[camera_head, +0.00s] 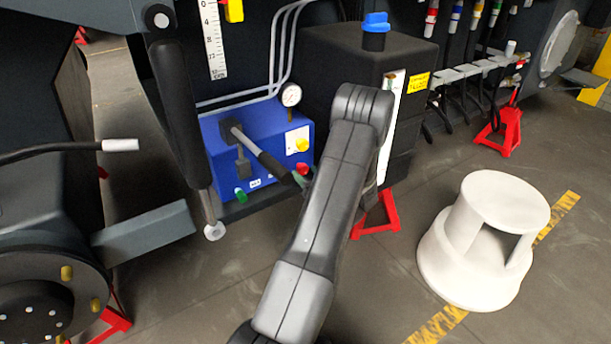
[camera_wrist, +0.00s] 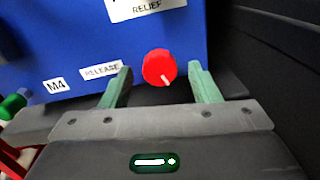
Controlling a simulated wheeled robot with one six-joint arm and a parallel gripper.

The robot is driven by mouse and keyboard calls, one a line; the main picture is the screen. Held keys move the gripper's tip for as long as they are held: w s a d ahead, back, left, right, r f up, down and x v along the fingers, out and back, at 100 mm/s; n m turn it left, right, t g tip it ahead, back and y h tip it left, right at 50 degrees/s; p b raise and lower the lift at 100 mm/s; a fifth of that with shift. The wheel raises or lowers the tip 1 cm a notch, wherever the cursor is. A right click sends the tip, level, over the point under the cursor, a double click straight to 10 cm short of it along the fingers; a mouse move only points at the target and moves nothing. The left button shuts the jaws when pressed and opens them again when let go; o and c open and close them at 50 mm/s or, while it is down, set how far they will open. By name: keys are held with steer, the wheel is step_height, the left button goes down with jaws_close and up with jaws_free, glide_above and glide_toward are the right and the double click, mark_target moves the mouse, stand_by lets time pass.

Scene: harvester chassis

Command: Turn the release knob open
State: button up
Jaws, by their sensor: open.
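The red release knob (camera_wrist: 159,66) is on the front of the blue box (camera_wrist: 60,35), right of the "RELEASE" label (camera_wrist: 101,70). A white line on the knob points down and slightly right in the wrist view. My gripper (camera_wrist: 161,73) is open, with a green finger on each side of the knob. Gaps show between the knob and both fingers, the right one looking a little wider. In the head view the red knob (camera_head: 302,169) shows at the box's lower right, and my arm hides most of my gripper.
A lever with a dark grip (camera_head: 262,155) slants down across the box front, close to my gripper. A green knob (camera_head: 241,196) and a yellow knob (camera_head: 302,145) are on the box. A black tank (camera_head: 340,70) stands right of it. A white step stool (camera_head: 485,240) is on the floor.

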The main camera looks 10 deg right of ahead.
steer(key=shift+w+a, duration=0.2)
steer(key=shift+w, duration=0.4)
steer(key=c, duration=1)
steer(key=shift+r+m+p, duration=0.15)
steer(key=shift+m+p, duration=0.6)
steer(key=shift+m, duration=1.25)
steer(key=o, duration=1)
